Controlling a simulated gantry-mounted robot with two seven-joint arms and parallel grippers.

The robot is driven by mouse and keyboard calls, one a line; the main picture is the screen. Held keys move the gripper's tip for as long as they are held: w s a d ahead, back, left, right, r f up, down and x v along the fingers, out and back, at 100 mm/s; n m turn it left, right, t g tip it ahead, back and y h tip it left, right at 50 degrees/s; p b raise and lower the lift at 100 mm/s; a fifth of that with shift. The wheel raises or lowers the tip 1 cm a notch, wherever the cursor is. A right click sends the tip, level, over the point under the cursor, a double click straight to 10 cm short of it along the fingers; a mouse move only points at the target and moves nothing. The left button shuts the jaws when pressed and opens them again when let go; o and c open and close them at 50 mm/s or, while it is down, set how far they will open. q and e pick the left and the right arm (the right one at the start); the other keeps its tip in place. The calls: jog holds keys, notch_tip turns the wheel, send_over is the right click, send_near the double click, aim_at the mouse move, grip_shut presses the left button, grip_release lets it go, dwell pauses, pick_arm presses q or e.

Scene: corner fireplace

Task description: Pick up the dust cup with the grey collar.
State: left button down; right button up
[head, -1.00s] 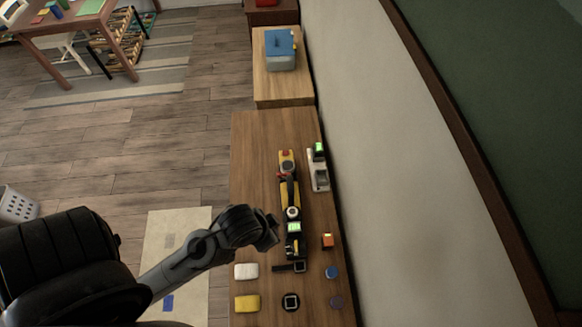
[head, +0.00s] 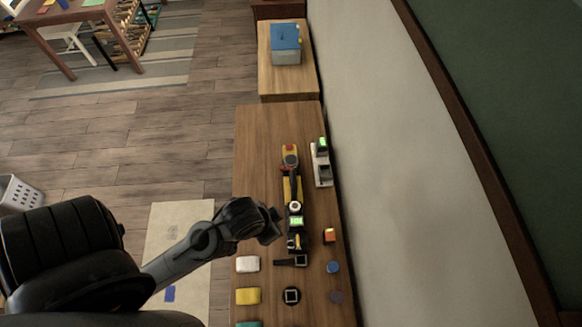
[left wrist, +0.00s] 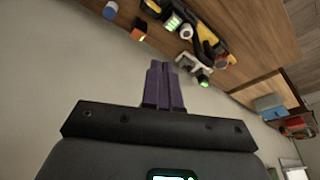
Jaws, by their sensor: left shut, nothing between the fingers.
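A long yellow-and-black device (head: 287,190) lies on the wooden table in the head view. It has a red-and-yellow end with a grey round part (head: 291,160), a white ring (head: 295,207) and a green-lit panel (head: 296,221). I cannot tell which part, if any, is the dust cup with the grey collar. My left gripper (head: 274,232) is left of the device's near end, apparently above the table. In the left wrist view its purple fingers (left wrist: 164,85) are together and empty, with the device (left wrist: 208,38) beyond them. My right gripper is not in view.
A white device (head: 321,165) with a green light stands near the wall. A blue-topped box (head: 286,45) stands on the farther table.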

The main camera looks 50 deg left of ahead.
pick_arm(q)
jog(key=shift+c, duration=0.4)
grip_release()
dwell(0.4)
